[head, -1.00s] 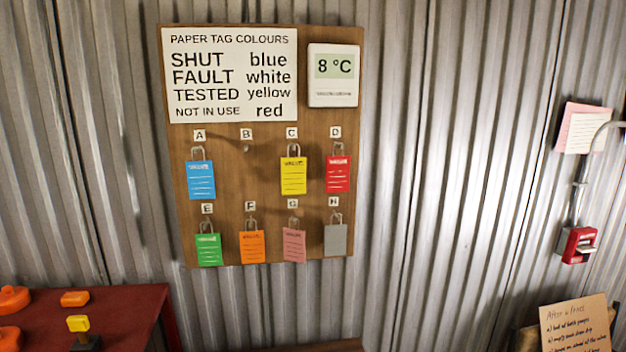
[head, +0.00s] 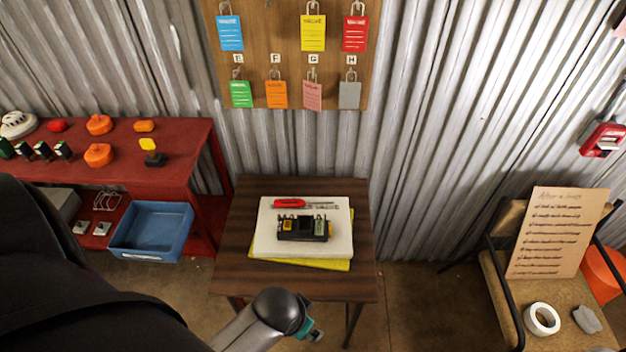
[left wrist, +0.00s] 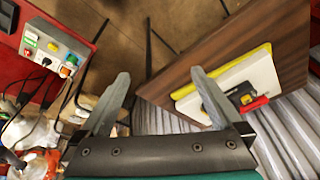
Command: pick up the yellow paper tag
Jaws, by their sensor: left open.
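The yellow paper tag (head: 313,33) hangs from a metal shackle in the upper row of the brown wooden board (head: 290,95), at the top of the head view. It is between a blue tag (head: 230,33) and a red tag (head: 355,34). My left gripper shows in the left wrist view (left wrist: 160,76) with its two grey fingers apart and nothing between them. My right gripper is not in view.
A dark wooden table (head: 240,265) below the board bears a white slab, a yellow sheet, a black block and a red screwdriver (head: 290,203). A red bench (head: 180,170) with a blue bin (head: 150,232) is at left. A chair (head: 505,300) with a written card is at right.

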